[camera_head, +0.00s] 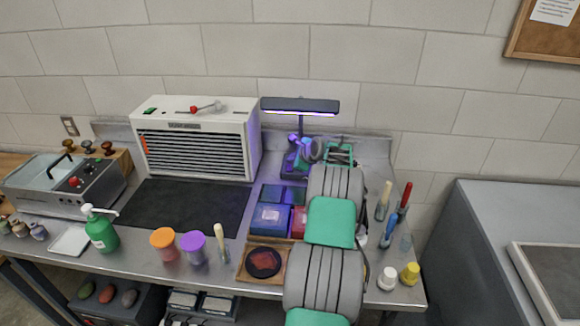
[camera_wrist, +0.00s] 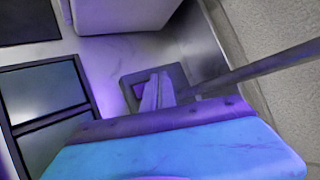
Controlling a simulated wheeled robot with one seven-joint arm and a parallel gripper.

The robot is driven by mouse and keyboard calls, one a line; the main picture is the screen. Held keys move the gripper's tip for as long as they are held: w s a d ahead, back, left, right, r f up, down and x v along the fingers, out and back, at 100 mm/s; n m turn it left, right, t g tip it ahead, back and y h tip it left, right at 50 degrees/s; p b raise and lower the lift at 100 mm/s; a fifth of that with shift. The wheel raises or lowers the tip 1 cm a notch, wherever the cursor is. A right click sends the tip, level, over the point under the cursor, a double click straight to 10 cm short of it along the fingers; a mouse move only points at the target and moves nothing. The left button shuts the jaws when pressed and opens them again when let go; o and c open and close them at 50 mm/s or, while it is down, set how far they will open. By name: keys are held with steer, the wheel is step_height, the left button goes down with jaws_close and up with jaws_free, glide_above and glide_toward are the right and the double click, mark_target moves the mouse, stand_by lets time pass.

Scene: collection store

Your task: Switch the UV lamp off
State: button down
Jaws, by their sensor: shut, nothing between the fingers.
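The UV lamp (camera_head: 300,105) stands at the back of the steel bench, right of the white louvred unit. A violet strip glows under its dark head, so it is lit. In the wrist view its dark square base (camera_wrist: 130,82) lies on the bench and its slanting post (camera_wrist: 262,70) crosses at the right. My gripper (camera_wrist: 159,92) is shut and empty, its fingers over the base, lit violet. I cannot tell whether they touch it. The lamp's switch is not clearly visible; the fingers cover part of the base. My arm hides part of the bench in the head view.
The white louvred unit (camera_head: 196,138) stands left of the lamp. Blue boxes (camera_head: 270,218) and a wooden tray (camera_head: 242,274) lie in front. Brushes and tools (camera_head: 389,230) stand right of my arm, with small jars (camera_head: 409,273). The dark mat (camera_head: 185,207) is clear.

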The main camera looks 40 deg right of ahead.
steer(key=shift+w+f+b, duration=0.1)
steer(key=shift+f+b, duration=0.25)
steer(key=shift+f, duration=0.1)
steer(key=shift+f, duration=0.3)
stand_by(0.7)
steer(key=shift+r, duration=0.75)
steer(key=shift+r, duration=0.1)
steer(key=shift+s+a+r+p, duration=0.15)
steer(key=shift+r+p, duration=0.7)
steer(key=shift+r, duration=0.4)
steer(key=shift+s+a+r+p, duration=0.1)
steer(key=shift+r+p, duration=0.75)
steer(key=shift+r, duration=0.35)
